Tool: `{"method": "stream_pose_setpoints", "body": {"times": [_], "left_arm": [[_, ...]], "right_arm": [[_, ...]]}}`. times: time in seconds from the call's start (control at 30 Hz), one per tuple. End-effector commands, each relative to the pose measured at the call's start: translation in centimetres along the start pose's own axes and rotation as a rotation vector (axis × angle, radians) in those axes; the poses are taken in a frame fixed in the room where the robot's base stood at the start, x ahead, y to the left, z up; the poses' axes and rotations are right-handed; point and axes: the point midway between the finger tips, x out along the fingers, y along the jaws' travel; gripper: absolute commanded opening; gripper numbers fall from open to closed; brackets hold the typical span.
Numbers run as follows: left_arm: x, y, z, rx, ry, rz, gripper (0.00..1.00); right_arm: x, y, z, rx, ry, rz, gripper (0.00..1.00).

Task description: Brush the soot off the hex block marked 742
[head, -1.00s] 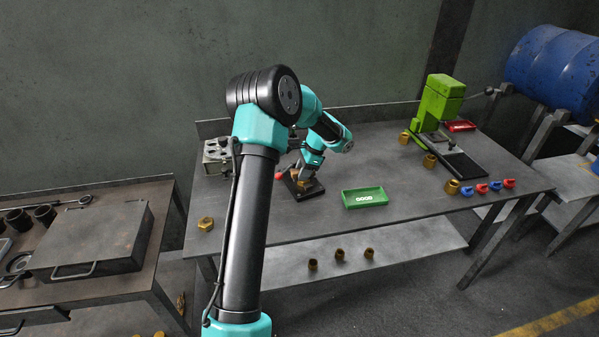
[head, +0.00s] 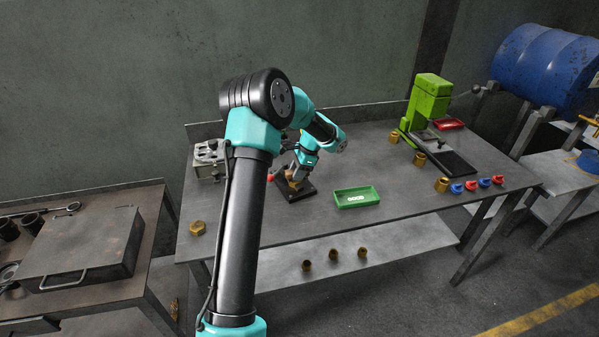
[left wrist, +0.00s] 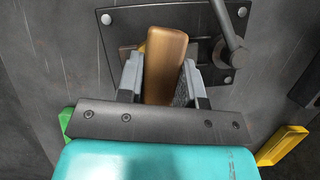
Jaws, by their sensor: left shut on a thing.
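My left gripper (head: 294,178) is shut on a brown wooden-looking piece, probably a brush back (left wrist: 165,62), low over a black fixture plate (head: 297,192). In the left wrist view the piece stands between both fingers, above the plate (left wrist: 120,20). A small brass-coloured bit (left wrist: 142,48) peeks out beside it; the rest is hidden, so I cannot tell whether it is the block or whether they touch. A brass hex block (head: 197,228) lies alone at the table's left front. I cannot read the number 742 anywhere. My right gripper is not in view.
A lever arm (left wrist: 231,43) rises at the plate's right in the wrist view. A green tray (head: 357,203) lies right of the fixture. A green press (head: 426,105), brass parts (head: 442,184) and red and blue pieces (head: 471,185) stand further right. The table's front middle is clear.

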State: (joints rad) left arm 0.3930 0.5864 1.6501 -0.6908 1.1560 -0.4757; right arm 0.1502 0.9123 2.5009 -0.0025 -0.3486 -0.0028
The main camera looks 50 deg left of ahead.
Motion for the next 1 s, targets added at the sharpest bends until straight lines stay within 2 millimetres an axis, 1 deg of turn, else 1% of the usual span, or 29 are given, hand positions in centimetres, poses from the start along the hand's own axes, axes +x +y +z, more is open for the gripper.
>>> {"method": "stream_pose_setpoints", "body": {"times": [0.3,0.5,0.83,1.0], "left_arm": [[0.8,0.0,1.6,-0.001,-0.001,0.002,0.15],[1.1,0.0,2.4,0.0,-0.001,0.002,0.15],[1.2,0.1,2.4,0.001,-0.002,0.003,0.15],[1.1,0.1,1.8,0.002,-0.002,0.003,0.15]], "right_arm": [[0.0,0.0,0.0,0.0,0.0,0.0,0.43],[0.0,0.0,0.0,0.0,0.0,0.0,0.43],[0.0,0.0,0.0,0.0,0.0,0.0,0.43],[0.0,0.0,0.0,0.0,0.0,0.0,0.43]]}}
